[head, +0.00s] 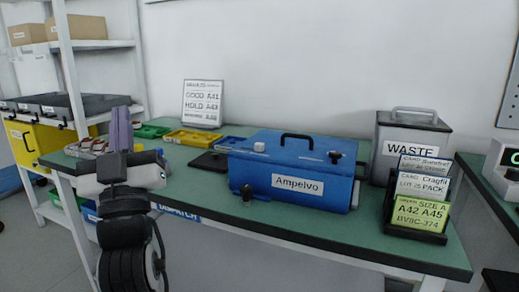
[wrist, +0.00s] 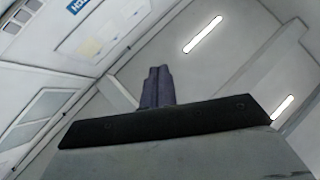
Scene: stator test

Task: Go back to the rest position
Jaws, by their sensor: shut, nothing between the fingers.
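My gripper (head: 121,130) is at the left front of the green-topped bench (head: 230,205) in the head view, with its two purple-grey fingers pointing up. The fingers are together with nothing between them. In the wrist view the fingers (wrist: 157,88) also stand side by side, with the ceiling behind them. My dark arm hangs below the gripper at the bench's front edge. The blue Ampelvo box (head: 292,170) with a black handle stands on the bench, well to the right of the gripper.
A WASTE bin (head: 411,130) and a card holder (head: 415,232) stand at the bench's right. Green, yellow (head: 193,138) and blue trays lie at the back, near a sign (head: 202,103). A shelf rack (head: 100,45) is at the left. The bench front is mostly clear.

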